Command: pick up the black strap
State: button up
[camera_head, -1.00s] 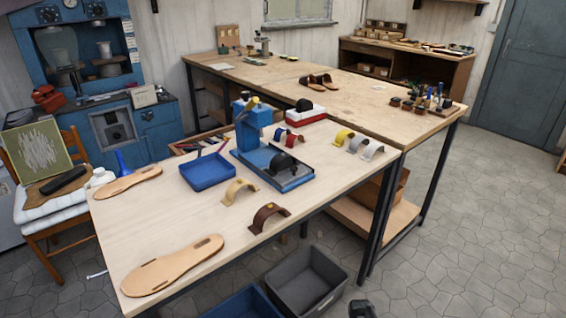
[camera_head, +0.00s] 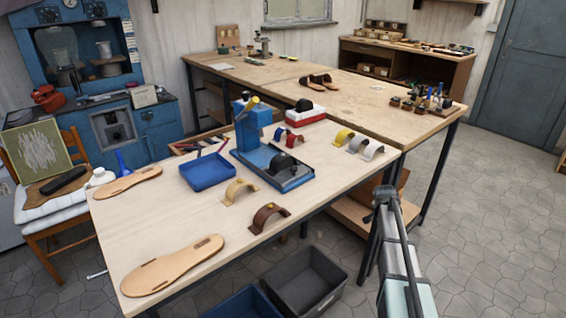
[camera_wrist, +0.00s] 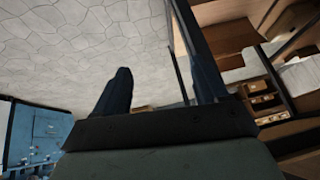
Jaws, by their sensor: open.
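The black strap (camera_head: 283,163) is a curved arch on the flat base of the blue press (camera_head: 252,128), on the near workbench. My arm rises at the lower right of the head view, right of the bench's front edge and well apart from the strap. Its fingers cannot be made out there. In the wrist view my gripper (camera_wrist: 160,74) shows two dark fingers spread apart with nothing between them. The strap cannot be made out in the wrist view.
A blue tray (camera_head: 208,172), a tan strap (camera_head: 239,191) and a brown strap (camera_head: 269,217) lie near the press. Yellow, grey and white straps lie to its right. A tan sole (camera_head: 172,266) lies at the front left. A grey bin (camera_head: 305,281) stands below the bench.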

jog(key=w+d+r+m+t, duration=0.1)
jog(key=w+d+r, duration=0.1)
jog(key=w+r, duration=0.35)
jog(key=w+d+r+m+t+h, duration=0.1)
jog(key=w+d+r, duration=0.1)
jog(key=r, duration=0.7)
jog(key=w+d+r+m+t, duration=0.1)
jog(key=w+d+r, duration=0.15)
jog(key=r, duration=0.45)
jog(key=w+a+r, duration=0.3)
jog(key=r, duration=0.5)
jog(key=shift+g+y, duration=0.5)
jog(key=a, duration=0.9)
jog(key=shift+a+r, duration=0.2)
jog(key=shift+r, duration=0.2)
jog(key=s+a+g+y, duration=0.1)
jog(key=s+a, duration=0.1)
jog(key=a, duration=0.5)
jog(key=s+a+g+y, duration=0.1)
jog(key=s+a, duration=0.1)
jog(key=a, duration=0.6)
notch_tip(320, 180, up, 3)
jog(key=n+g+y, duration=0.1)
jog(key=n+g, duration=0.2)
jog(key=g, duration=0.2)
send_over(283, 154)
jog(key=shift+w+f, duration=0.1)
jog(key=shift+f, duration=2.6)
